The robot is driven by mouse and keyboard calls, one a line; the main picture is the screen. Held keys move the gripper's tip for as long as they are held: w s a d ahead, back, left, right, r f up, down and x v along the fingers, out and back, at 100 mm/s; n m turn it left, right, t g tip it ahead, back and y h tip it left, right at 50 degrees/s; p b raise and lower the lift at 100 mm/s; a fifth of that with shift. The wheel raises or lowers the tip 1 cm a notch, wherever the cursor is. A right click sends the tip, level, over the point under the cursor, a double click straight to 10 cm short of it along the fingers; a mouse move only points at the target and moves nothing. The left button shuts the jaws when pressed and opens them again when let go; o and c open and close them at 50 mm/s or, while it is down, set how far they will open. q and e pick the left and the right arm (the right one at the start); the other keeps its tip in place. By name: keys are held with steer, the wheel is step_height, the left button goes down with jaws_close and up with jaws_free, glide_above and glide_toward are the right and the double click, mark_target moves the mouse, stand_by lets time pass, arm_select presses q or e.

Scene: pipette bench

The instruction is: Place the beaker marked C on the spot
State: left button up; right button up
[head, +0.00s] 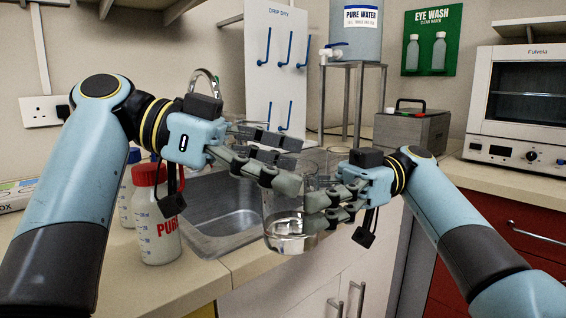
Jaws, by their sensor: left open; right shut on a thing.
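A clear glass beaker (290,240) with some liquid in the bottom is held at the front edge of the bench, in front of the sink. No letter C can be read on it. My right gripper (310,212) is shut on this beaker from the right side, its fingers across the glass. My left gripper (297,164) is open, just above and behind the held beaker's upper part, and its lower finger overlaps the glass in the picture; I cannot tell whether it touches. More clear glassware (325,155) stands behind the grippers, partly hidden. I cannot make out the spot.
A steel sink (215,215) lies left of the beaker. Wash bottles, one with a red cap (158,225), stand at the left. A drip-dry rack (280,60), a water tank (356,40) on a stand and a grey box (411,130) are behind. An oven (520,100) is at right.

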arm_select(q)
steer(key=c, duration=1.3)
steer(key=shift+c, duration=0.4)
arm_select(e)
steer(key=o, duration=1.4)
